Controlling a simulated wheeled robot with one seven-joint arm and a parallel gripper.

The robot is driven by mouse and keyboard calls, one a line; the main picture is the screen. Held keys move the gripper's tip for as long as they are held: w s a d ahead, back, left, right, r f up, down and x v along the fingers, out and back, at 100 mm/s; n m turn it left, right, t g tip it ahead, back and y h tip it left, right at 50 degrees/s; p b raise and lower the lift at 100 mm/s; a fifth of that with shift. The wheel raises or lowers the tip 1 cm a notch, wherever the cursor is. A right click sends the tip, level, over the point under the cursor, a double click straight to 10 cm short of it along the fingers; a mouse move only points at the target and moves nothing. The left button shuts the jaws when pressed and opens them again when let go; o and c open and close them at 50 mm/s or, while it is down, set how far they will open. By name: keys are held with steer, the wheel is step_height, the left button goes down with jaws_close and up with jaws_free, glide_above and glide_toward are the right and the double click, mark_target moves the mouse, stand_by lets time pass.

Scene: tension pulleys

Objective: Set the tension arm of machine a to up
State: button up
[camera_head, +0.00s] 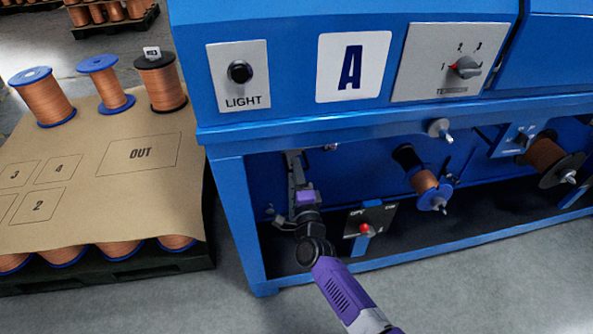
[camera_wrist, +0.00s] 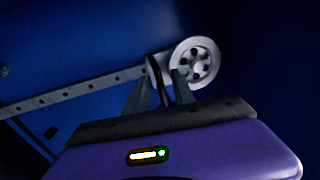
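Machine A is the blue cabinet with the "A" plate (camera_head: 354,67). Its tension arm is a grey perforated bar (camera_wrist: 75,92) with a spoked pulley (camera_wrist: 195,62) at its end, in the wrist view. In the head view, a grey part (camera_head: 293,168) shows in the left lower bay, just beyond my gripper (camera_head: 303,190). In the wrist view, my gripper's two fingers (camera_wrist: 160,82) stand either side of the bar's end, beside the pulley. A dark piece lies between them. Whether the fingers press on it is unclear. The bar's pivot is out of the wrist view.
A tension dial (camera_head: 466,67) and a light knob (camera_head: 240,72) sit on the upper panel. A small panel with a red knob (camera_head: 366,229) is right of my gripper. A copper spool (camera_head: 424,183) hangs farther right. A spool pallet (camera_head: 100,190) stands left.

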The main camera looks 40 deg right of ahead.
steer(key=p+v, duration=0.1)
steer(key=v, duration=0.7)
stand_by(0.6)
